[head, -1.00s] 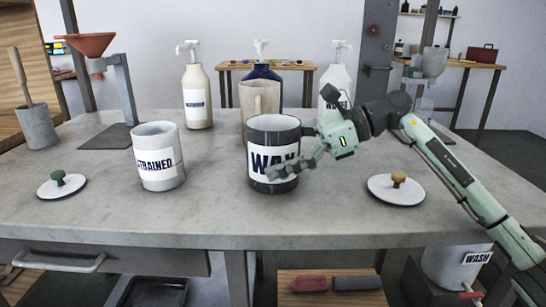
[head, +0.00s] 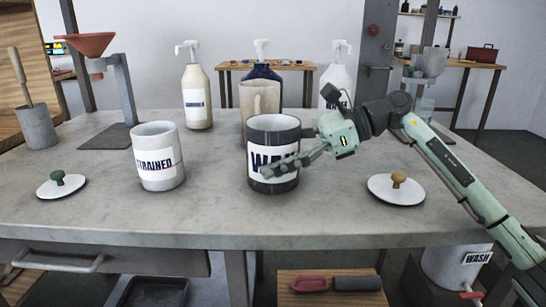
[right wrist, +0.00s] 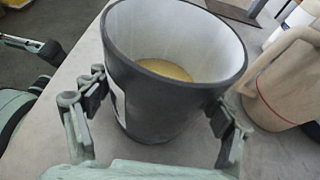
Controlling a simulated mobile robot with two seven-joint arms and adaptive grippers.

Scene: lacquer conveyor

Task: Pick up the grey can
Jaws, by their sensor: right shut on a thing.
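The dark grey can (head: 273,132) stands upright on the table, with a white label reading WAX partly hidden by a finger. In the right wrist view the can (right wrist: 160,110) is open at the top, with a pale inside and yellowish contents. My right gripper (head: 290,162) comes from the right and is shut on the can's body, below its rim. In the right wrist view one finger of the right gripper (right wrist: 155,115) is on each side of the can. My left gripper does not show in the head view.
A beige mug (head: 259,97) stands close behind the can. A white can labelled STRAINED (head: 157,158) is to the left. Lids with knobs lie at left (head: 61,187) and right (head: 396,191). Pump bottles (head: 197,95) stand behind. The front middle of the table (head: 220,215) is clear.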

